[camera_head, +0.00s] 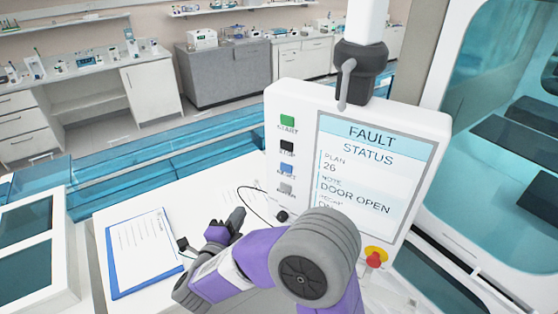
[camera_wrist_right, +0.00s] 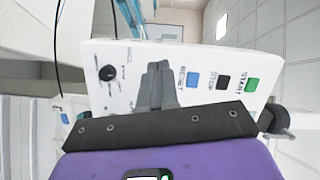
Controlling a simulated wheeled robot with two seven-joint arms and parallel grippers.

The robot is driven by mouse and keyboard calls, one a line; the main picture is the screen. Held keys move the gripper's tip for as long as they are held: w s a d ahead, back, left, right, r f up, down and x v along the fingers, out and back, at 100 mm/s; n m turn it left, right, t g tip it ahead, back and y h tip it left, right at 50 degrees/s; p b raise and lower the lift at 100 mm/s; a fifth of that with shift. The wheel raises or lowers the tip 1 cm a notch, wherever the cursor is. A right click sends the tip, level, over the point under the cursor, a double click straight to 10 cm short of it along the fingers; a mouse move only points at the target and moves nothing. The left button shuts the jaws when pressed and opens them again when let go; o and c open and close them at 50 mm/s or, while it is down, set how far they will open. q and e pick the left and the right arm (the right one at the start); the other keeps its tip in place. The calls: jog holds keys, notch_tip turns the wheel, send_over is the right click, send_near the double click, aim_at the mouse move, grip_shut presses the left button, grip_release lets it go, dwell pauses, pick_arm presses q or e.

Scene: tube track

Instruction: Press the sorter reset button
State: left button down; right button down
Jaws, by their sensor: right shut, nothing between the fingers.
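The control panel (camera_head: 272,98) is white, with a screen reading FAULT, STATUS and DOOR OPEN. The blue reset button (camera_head: 286,169) is third down its left column, below the green START (camera_head: 287,121) and black STOP (camera_head: 286,147) buttons. In the right wrist view the reset button (camera_wrist_right: 193,79) shows clear, just right of my fingers. My right gripper (camera_head: 238,213) is shut and empty, low and left of the button column. In the right wrist view the right gripper (camera_wrist_right: 158,68) points at the panel; I cannot tell whether it touches it. My left gripper is out of view.
A grey button (camera_head: 285,188) and a black knob (camera_head: 281,215) sit below the reset button. A red emergency stop (camera_head: 375,257) is at the panel's bottom. A blue clipboard (camera_head: 112,262) lies on the white table (camera_head: 185,200). A glass-fronted machine (camera_head: 500,60) stands at right.

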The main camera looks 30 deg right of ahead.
aim_at(286, 168)
jog(key=s+r+m+g+h, duration=0.3)
jog(key=s+r+m, duration=0.2)
jog(key=r, duration=0.2)
jog(key=shift+s+d+r+m+p, duration=0.2)
jog(key=shift+s+d+m+p, duration=0.05)
jog(key=shift+s+m+p, duration=0.1)
jog(key=shift+d, duration=0.1)
jog(key=p+x, duration=0.3)
jog(key=x, duration=1)
jog(key=shift+w+d+p, duration=0.2)
jog(key=shift+d+p, duration=0.15)
jog(key=shift+p, duration=0.05)
